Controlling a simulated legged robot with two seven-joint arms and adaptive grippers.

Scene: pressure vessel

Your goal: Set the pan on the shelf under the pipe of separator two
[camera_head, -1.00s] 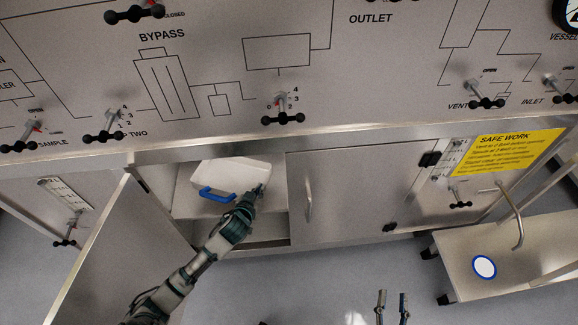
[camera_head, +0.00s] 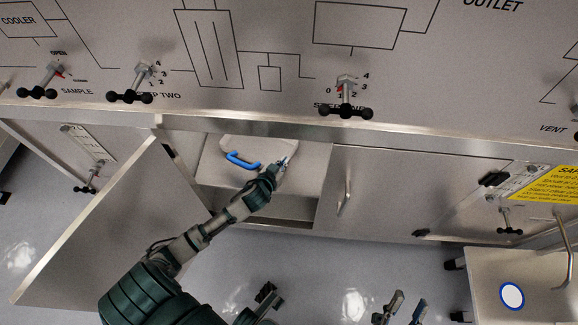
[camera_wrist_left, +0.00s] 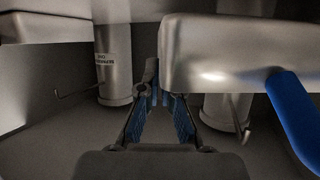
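The pan (camera_head: 288,146) is pale, with a blue handle (camera_head: 243,161) on its front. It sits inside the open cabinet, partly hidden by the cabinet's top edge. My left gripper (camera_head: 283,162) is at the pan's front right. In the left wrist view the pan (camera_wrist_left: 205,65) is at the upper right, close beside my left fingers (camera_wrist_left: 160,95). The fingers have a narrow gap; whether they pinch the pan's edge is hidden. A labelled pipe (camera_wrist_left: 113,65) stands left of the fingers, and a second pipe (camera_wrist_left: 220,113) is partly behind the pan. My right gripper (camera_head: 402,312) is low, with its fingers apart.
The cabinet shelf (camera_head: 212,170) is behind an open door (camera_head: 115,215) on the left. A closed door (camera_head: 405,195) adjoins on the right. The panel above has valve handles (camera_head: 345,110). A bench (camera_head: 480,275) stands at the lower right.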

